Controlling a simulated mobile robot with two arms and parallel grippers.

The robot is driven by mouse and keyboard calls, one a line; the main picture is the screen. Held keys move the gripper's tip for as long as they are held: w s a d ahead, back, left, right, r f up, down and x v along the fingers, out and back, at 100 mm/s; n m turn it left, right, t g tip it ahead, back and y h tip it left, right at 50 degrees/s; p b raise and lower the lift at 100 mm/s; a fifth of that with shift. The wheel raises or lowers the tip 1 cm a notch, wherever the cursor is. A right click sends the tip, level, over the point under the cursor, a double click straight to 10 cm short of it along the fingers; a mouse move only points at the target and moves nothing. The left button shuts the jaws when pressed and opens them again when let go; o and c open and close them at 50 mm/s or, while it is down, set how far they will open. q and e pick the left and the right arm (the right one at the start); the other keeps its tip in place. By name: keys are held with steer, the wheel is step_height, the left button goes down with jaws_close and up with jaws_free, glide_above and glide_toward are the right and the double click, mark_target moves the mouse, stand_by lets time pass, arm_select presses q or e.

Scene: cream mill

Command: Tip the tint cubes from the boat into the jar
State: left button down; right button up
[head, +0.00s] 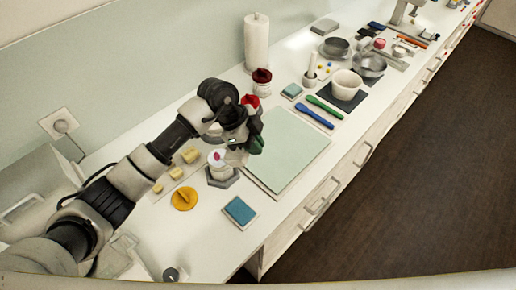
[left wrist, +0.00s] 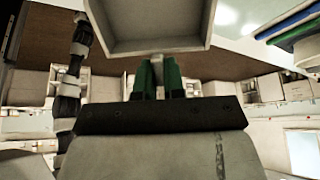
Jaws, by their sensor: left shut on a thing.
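My left gripper (head: 245,146) is shut on the boat, a pale, square, shallow tray. In the left wrist view the boat (left wrist: 150,40) sits at the ends of the green fingers (left wrist: 158,75). In the head view only a pale bit of the boat (head: 236,158) shows, below the gripper and close to the jar. The white jar (head: 217,173) stands on a grey hexagonal base, with something pink at its mouth. I cannot tell whether the pink is inside the jar or in the boat. No tint cubes can be made out for sure. My right gripper is not in view.
A pale green mat (head: 290,150) lies clear right of the jar. A yellow disc (head: 184,199) and a blue pad (head: 239,212) lie in front. A dark red pot (head: 262,82) and a paper roll (head: 256,42) stand behind. Yellowish blocks (head: 190,155) lie left.

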arm_select(q)
steer(key=shift+a+r, duration=0.15)
steer(key=shift+a, duration=0.05)
steer(key=shift+w+a+r+g+h+p, duration=0.25)
steer(key=shift+a+r+h, duration=0.3)
steer(key=shift+h, duration=0.25)
steer(key=shift+w+a+r+g+h+p, duration=0.1)
steer(key=shift+a+r+g+h+p, duration=0.2)
steer(key=shift+a+h, duration=0.4)
steer(key=shift+w+a+r+h, duration=0.15)
steer(key=shift+a+r+h, duration=0.1)
steer(key=shift+a+h, duration=0.25)
steer(key=shift+w+a+r+h, duration=0.1)
steer(key=shift+a+r+h, duration=0.2)
steer(key=shift+h, duration=0.4)
step_height(320, 180, up, 3)
steer(key=p, duration=0.3)
